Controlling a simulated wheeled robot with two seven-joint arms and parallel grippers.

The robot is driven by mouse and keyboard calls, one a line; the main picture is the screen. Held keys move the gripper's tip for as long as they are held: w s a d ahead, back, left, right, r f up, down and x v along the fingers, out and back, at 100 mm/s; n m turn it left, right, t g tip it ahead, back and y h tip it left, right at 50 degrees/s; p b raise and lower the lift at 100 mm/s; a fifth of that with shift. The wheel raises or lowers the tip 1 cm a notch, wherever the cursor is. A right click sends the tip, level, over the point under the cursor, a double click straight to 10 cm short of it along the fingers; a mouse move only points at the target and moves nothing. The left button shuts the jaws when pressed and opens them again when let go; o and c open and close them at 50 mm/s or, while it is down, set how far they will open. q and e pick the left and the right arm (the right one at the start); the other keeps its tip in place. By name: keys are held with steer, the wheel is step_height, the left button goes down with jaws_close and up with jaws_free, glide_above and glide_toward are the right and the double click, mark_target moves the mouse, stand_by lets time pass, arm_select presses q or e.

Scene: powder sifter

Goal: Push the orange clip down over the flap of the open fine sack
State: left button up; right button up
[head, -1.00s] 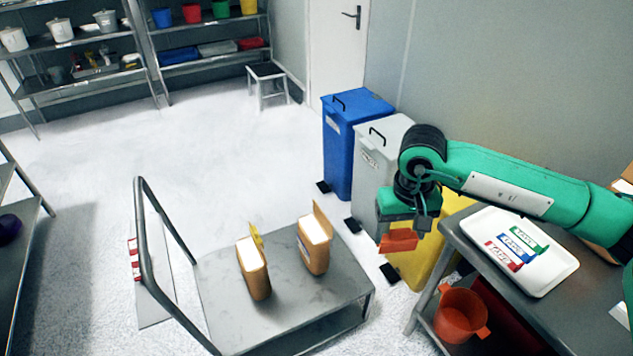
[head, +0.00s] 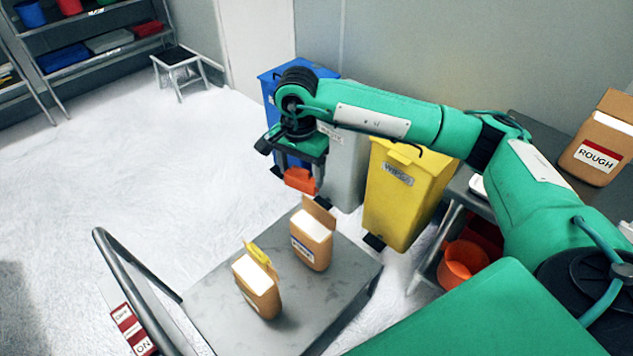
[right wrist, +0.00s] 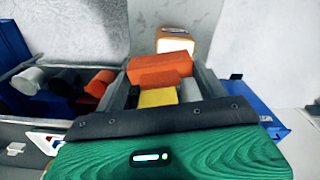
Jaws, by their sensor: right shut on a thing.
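The orange clip (head: 299,180) is held between the fingers of my right gripper (head: 297,172), in the air above and behind the sacks. It also shows across the fingers in the right wrist view (right wrist: 160,68). An open brown sack (head: 312,240) with a blue label and raised flap stands upright on the trolley, just below the clip and apart from it. A second brown sack (head: 258,288) stands nearer, with a yellow clip (head: 261,257) on its flap. The label words on both are too small to read. My left gripper is out of view.
The steel trolley (head: 215,310) has a tall handle (head: 125,265) on the left. A yellow bin (head: 405,195), a grey bin (head: 345,165) and a blue bin stand behind it. A sack labelled ROUGH (head: 598,145) stands on the right table.

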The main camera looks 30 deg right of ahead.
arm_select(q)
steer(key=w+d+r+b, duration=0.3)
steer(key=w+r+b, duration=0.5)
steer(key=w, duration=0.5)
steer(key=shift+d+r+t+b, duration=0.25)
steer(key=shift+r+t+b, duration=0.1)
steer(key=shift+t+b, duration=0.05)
arm_select(e)
steer(key=w+d+f+n, duration=0.5)
steer(key=f+n, duration=0.3)
steer(key=n, duration=0.8)
steer(key=w+d+f+n, duration=0.5)
steer(key=f+n, duration=0.4)
steer(key=n, duration=0.8)
steer(key=shift+w+f, duration=0.15)
steer(key=shift+f, duration=0.15)
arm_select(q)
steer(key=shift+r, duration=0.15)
arm_select(e)
steer(key=shift+f, duration=0.1)
